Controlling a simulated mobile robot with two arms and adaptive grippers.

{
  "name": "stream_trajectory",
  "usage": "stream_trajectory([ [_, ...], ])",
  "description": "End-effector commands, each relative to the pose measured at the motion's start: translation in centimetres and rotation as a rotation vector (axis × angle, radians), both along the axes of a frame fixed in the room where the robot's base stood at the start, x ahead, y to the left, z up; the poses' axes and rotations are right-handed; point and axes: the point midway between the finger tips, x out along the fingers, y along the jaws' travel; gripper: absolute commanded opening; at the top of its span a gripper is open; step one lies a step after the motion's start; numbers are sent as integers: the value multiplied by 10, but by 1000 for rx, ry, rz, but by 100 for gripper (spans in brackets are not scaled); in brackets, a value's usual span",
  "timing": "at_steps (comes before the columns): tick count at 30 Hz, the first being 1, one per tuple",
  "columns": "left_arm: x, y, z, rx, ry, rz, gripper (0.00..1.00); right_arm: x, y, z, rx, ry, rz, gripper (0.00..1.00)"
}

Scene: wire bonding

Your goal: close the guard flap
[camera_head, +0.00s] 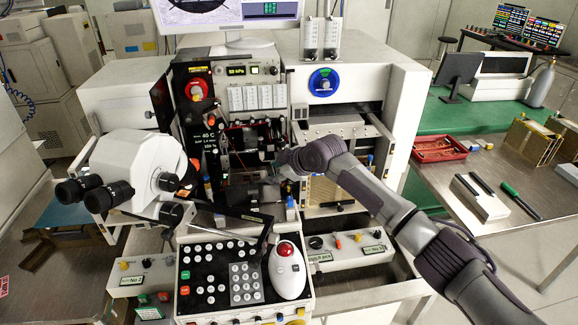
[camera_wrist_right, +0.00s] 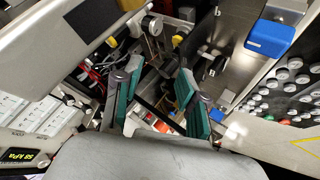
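My right gripper (camera_head: 274,168) reaches in from the right to the bonder's work area. In the right wrist view its two green-padded fingers (camera_wrist_right: 156,100) are spread apart, with nothing clearly held between them. A dark, flat panel (camera_head: 232,211) that may be the guard flap lies tilted in front of the work area, above the keypad. In the wrist view a dark metal plate (camera_wrist_right: 237,52) with a blue block (camera_wrist_right: 270,38) lies right of the fingers, apart from them. I cannot tell for certain which part is the flap. My left gripper is not in view.
The microscope (camera_head: 140,170) stands close on the left. The control panel (camera_head: 225,275) with a white mouse-shaped controller (camera_head: 288,272) is in front. A red tray (camera_head: 438,149) stands on the right bench. The work area is crowded with small parts and cables.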

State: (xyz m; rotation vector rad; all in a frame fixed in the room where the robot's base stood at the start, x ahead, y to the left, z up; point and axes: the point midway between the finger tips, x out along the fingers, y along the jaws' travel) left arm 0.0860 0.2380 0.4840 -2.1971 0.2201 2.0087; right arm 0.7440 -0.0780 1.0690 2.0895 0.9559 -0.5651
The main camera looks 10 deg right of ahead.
Motion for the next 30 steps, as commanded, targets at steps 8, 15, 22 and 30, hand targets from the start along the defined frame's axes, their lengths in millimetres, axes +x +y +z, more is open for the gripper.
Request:
stream_trajectory([
  [8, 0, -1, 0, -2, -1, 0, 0, -38, -27, 39, -2, -5, 1, 41],
  [15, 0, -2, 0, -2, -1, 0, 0, -60, -42, 62, 1, -2, 0, 41],
  [22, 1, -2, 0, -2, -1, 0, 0, -65, -45, 67, 1, -2, 1, 41],
  [30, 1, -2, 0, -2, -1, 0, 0, -69, -42, 60, 3, 8, 2, 41],
])
